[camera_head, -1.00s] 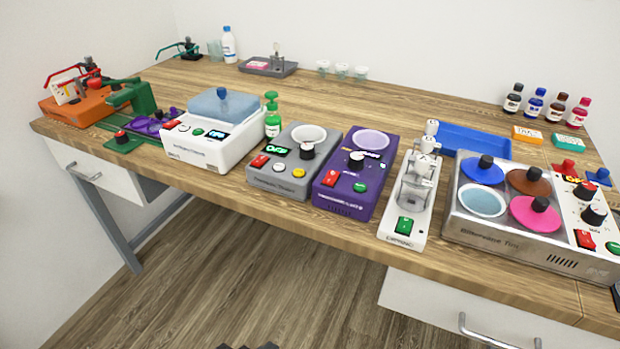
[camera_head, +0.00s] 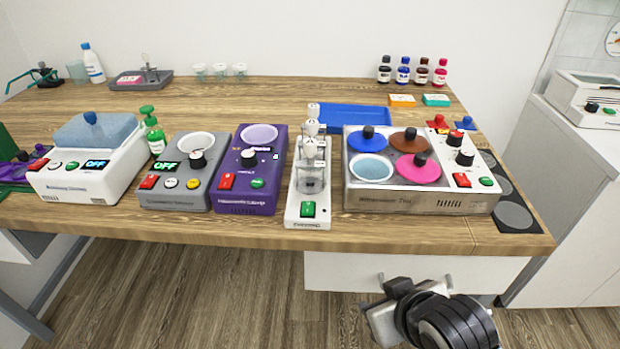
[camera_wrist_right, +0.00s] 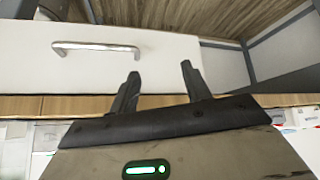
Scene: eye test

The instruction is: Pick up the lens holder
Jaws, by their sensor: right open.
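I cannot tell which thing is the lens holder; nothing in the head view clearly matches one. My right gripper (camera_head: 414,284) is low in the head view, in front of the table's front edge and below the table top. In the right wrist view, its two dark fingers (camera_wrist_right: 159,70) stand apart with nothing between them. The gripper touches no object on the table. My left gripper is not in view.
The wooden table (camera_head: 270,238) carries a white bath (camera_head: 85,185), grey device (camera_head: 172,200), purple device (camera_head: 245,200), white stand (camera_head: 307,221) and metal heater (camera_head: 400,203). A blue tray (camera_head: 355,118) lies behind. A white drawer front (camera_wrist_right: 200,50) is close to the fingers.

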